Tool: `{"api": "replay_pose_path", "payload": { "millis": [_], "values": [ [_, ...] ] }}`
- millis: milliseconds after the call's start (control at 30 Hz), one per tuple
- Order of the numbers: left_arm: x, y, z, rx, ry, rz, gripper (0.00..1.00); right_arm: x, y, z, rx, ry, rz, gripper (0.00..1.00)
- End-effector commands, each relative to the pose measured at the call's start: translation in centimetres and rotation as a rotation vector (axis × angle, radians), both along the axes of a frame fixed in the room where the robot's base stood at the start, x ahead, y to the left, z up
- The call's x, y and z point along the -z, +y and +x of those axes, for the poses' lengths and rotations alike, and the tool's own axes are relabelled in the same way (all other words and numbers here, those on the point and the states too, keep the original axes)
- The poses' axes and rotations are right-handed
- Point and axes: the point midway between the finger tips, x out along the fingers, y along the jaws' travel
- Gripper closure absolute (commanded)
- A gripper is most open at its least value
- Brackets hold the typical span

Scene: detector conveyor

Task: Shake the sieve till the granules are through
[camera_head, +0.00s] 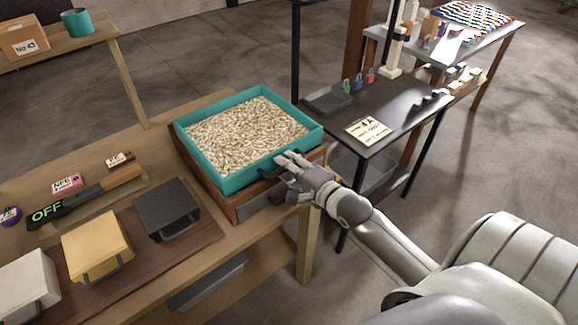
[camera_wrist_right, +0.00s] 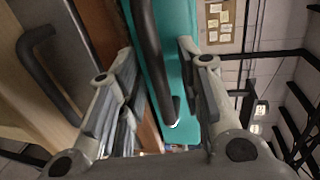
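The sieve is a teal square tray (camera_head: 238,180) filled with pale beige granules (camera_head: 245,135). It sits on a wooden box (camera_head: 196,166) at the table's right end. My right gripper (camera_head: 282,166) is at the sieve's near right side. In the right wrist view the sieve's dark handle (camera_wrist_right: 148,45) runs between the two spread fingers of my right gripper (camera_wrist_right: 155,55). The fingers look apart from the handle. The teal wall (camera_wrist_right: 181,20) is behind it. What lies under the granules is hidden. My left gripper is not in view.
A switch bar marked OFF (camera_head: 48,213) and black, yellow and white lidded boxes (camera_head: 165,208) stand to the left on the table. A dark side table (camera_head: 400,120) with a tray, small padlocks and a card stands to the right. Floor shows between the tables.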

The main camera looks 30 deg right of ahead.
Motion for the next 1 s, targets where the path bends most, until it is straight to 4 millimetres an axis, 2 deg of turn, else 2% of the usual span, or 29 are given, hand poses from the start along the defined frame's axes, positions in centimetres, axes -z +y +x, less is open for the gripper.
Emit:
{"api": "replay_pose_path", "payload": {
  "millis": [100,367,733,1000],
  "values": [
    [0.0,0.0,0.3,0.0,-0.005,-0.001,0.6,0.0,0.0,0.0,0.0,0.0,0.0,0.68],
    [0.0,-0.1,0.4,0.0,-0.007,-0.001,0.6,0.0,0.0,0.0,0.0,0.001,0.0,1.0],
    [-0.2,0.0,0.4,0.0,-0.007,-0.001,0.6,0.0,0.0,0.3,0.001,0.0,0.0,1.0],
    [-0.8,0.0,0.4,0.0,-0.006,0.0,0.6,-0.1,0.2,4.1,0.002,-0.001,0.002,1.0]
  ]
}}
